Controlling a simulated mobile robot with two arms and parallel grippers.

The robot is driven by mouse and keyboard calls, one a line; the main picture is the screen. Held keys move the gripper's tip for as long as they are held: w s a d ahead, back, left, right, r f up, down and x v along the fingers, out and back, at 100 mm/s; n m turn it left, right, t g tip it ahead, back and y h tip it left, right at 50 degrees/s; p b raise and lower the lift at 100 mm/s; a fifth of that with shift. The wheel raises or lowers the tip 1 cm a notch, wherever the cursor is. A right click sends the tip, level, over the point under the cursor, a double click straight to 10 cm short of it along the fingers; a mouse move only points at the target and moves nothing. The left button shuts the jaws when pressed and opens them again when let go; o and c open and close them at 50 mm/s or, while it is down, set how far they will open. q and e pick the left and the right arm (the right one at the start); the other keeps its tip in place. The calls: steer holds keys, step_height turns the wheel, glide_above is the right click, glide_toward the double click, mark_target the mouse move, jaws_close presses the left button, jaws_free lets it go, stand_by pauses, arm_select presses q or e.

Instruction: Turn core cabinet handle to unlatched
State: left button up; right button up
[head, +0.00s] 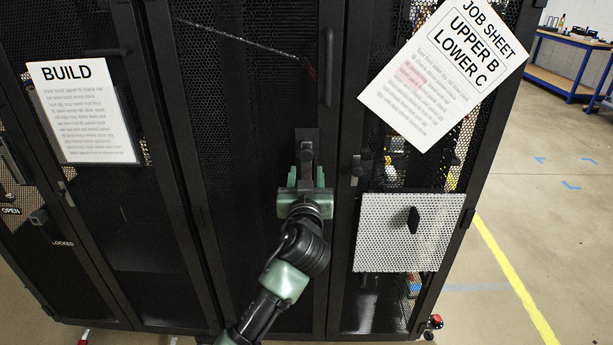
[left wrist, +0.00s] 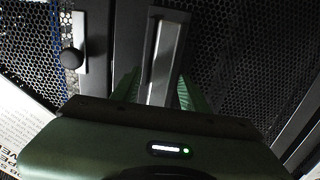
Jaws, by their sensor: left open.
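The middle black mesh cabinet (head: 260,110) stands in front of me. Its dark upright handle (head: 307,148) shows just beyond my left gripper (head: 306,175), which partly hides its lower part. In the left wrist view the handle appears as a grey bar (left wrist: 164,55) between the green fingers of the left gripper (left wrist: 160,90). The fingers are open, one on each side of the bar, with no clear grip on it. I cannot tell whether they touch it. The handle looks in line with the door. My right gripper is not in view.
A small latch with a knob (head: 355,172) is on the right cabinet, close beside my gripper. A white perforated panel (head: 405,235), a job sheet (head: 440,75) and a BUILD sheet (head: 84,110) are on neighbouring doors. Open floor (head: 540,210) lies to the right.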

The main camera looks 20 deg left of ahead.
arm_select(q)
jaws_close()
stand_by(1.3)
